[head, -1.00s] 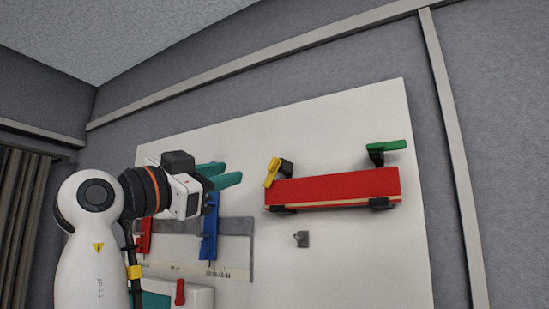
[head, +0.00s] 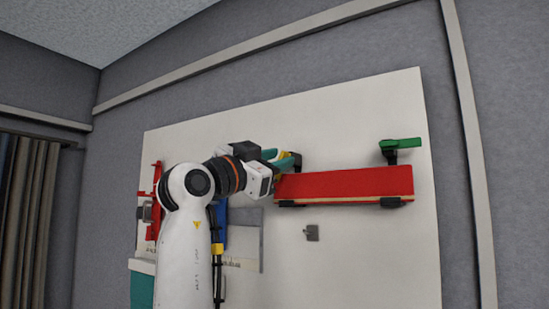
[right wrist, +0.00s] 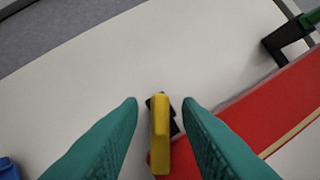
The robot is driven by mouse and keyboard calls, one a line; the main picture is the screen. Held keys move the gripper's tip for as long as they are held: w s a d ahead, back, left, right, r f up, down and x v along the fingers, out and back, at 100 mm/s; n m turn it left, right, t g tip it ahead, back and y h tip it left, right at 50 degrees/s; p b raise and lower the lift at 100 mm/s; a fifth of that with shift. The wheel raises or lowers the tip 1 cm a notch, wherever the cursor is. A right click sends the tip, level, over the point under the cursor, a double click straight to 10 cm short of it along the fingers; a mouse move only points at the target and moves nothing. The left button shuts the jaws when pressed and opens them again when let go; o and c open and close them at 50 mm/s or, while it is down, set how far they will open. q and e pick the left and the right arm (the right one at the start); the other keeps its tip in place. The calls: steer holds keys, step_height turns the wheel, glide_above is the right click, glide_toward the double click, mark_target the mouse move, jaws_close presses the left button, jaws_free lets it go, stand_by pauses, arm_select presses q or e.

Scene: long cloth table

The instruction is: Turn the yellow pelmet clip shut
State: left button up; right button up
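The yellow pelmet clip (right wrist: 160,138) stands on a dark bracket at the left end of the red pelmet board (head: 345,183). In the right wrist view, it points roughly up and down the picture, its lower end over the board's corner. My right gripper (right wrist: 160,103) is open, with one teal finger on each side of the clip and a visible gap to both. In the head view, my right gripper (head: 286,158) hides most of the yellow clip (head: 282,154). My left gripper is not in view.
A green clip (head: 400,144) sits on a dark bracket above the board's right end. A small grey hook (head: 311,233) is on the white panel (head: 370,260) below the board. Red and blue parts hang at the left.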

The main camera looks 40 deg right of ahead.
jaws_close()
steer(key=shift+s+f+n+t+b, duration=0.1)
steer(key=shift+n+t+b, duration=0.6)
steer(key=shift+n, duration=0.7)
steer(key=shift+s+r+n+t+b, duration=0.1)
steer(key=shift+n+t+b, duration=0.55)
steer(key=shift+n, duration=0.75)
steer(key=shift+s+f+n+t+b, duration=0.1)
steer(key=shift+n+t+b, duration=0.55)
steer(key=shift+n, duration=0.75)
steer(key=shift+n+t, duration=0.3)
jaws_free()
